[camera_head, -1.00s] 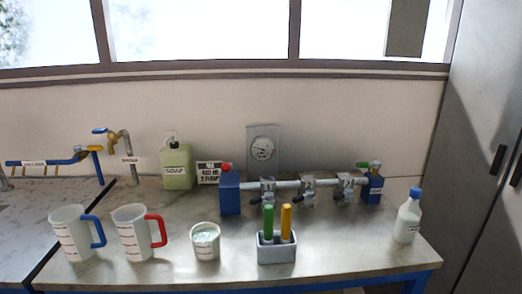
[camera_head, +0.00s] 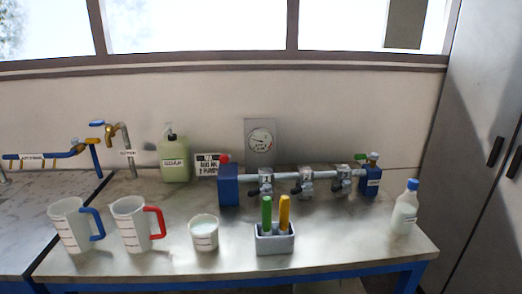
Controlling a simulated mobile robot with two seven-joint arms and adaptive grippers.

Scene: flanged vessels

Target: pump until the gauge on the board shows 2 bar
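The gauge (camera_head: 260,141) is a round white dial on a grey board (camera_head: 250,158) against the back wall. Its needle and numbers are too small to read. Below it a grey pipe (camera_head: 284,176) with several valves runs between two blue blocks, the left one (camera_head: 228,186) with a red knob (camera_head: 225,159) on top. A green soap bottle with a pump top (camera_head: 173,158) stands left of the board. I cannot tell which part is the pump for the gauge. Neither of my grippers is in view.
Two white jugs, one with a blue handle (camera_head: 75,225) and one with a red handle (camera_head: 135,224), stand front left. A white tub (camera_head: 203,233), a grey holder (camera_head: 275,241) with green and yellow handles, and a blue-capped bottle (camera_head: 405,210) stand along the bench. The right front is clear.

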